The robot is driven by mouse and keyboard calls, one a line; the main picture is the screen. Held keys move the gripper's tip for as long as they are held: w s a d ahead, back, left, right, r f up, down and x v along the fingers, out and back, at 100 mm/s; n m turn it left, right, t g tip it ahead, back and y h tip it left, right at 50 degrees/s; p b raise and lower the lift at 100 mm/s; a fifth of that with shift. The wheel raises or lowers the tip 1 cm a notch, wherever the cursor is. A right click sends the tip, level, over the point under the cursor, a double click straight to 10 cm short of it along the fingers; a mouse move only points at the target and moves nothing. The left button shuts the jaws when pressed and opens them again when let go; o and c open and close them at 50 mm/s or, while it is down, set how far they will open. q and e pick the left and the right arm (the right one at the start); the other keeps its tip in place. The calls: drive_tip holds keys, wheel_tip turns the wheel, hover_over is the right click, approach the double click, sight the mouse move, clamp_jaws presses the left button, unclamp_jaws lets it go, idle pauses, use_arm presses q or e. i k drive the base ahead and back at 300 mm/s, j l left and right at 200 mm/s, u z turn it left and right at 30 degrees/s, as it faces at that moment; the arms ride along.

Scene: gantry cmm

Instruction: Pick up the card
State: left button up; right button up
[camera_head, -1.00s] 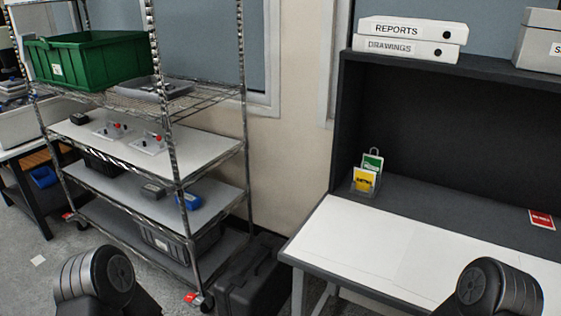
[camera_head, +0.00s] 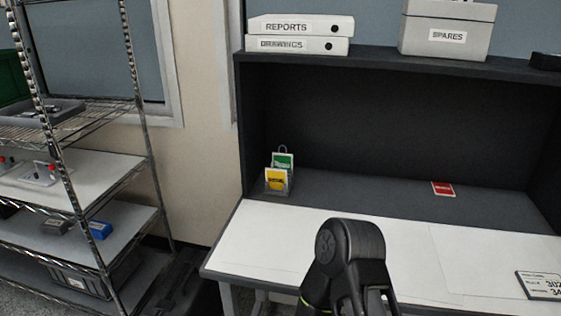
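A red card (camera_head: 442,188) lies flat on the dark rear part of the desk, right of centre. A yellow card (camera_head: 276,180) and a green card (camera_head: 283,161) stand upright in a small clear holder (camera_head: 267,187) at the desk's left rear, the green one behind the yellow. The frames do not show which card is meant. An arm of mine, seemingly the right, rises at the bottom centre in front of the desk. Neither gripper can be made out in view.
The desk's white front surface (camera_head: 400,249) is mostly clear. A plate with printed numbers (camera_head: 541,285) lies at its right. Binders (camera_head: 300,26) and a SPARES box (camera_head: 447,30) sit on the shelf above. A wire rack (camera_head: 135,104) stands at the left.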

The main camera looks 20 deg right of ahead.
sight(285, 160)
drive_tip(key=i+l, duration=0.2)
drive_tip(key=i, duration=0.2)
drive_tip(key=i+l, duration=0.2)
drive_tip(key=i, duration=0.2)
